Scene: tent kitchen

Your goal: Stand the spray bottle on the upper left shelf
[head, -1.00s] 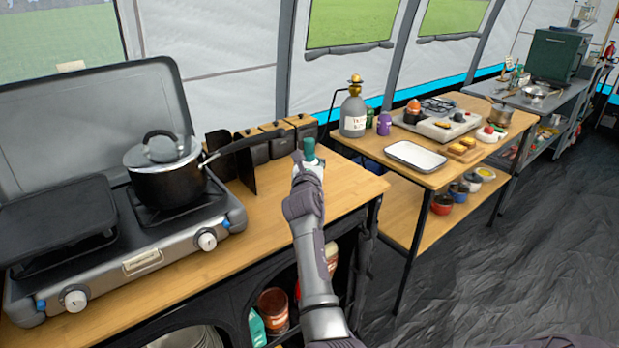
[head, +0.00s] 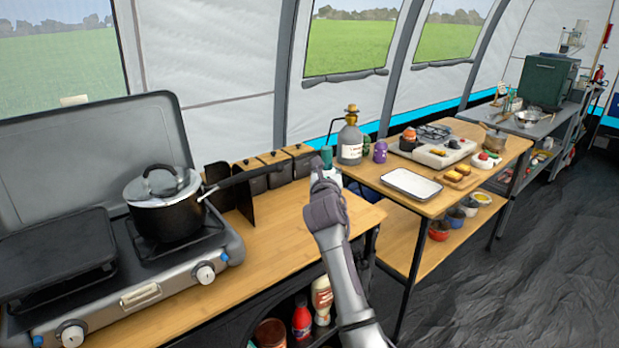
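My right gripper (head: 325,172) is above the right end of the wooden stove table (head: 282,232), beside the black canisters. It is shut on what looks like the spray bottle (head: 327,154): a teal top shows above the fingers and a little white beside them. The gripper hides most of the bottle, so its shape and any contact with the table are unclear. An open shelf space under the stove table holds a cream bottle (head: 321,300), a red bottle (head: 302,322) and a brown jar (head: 270,334). My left gripper is not in view.
A stove with a lidded pot (head: 165,212) stands on the left; its handle points toward the canisters (head: 275,175). A gas cylinder (head: 350,142) and a white tray (head: 411,183) are on the second table. The stove table's front right is clear.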

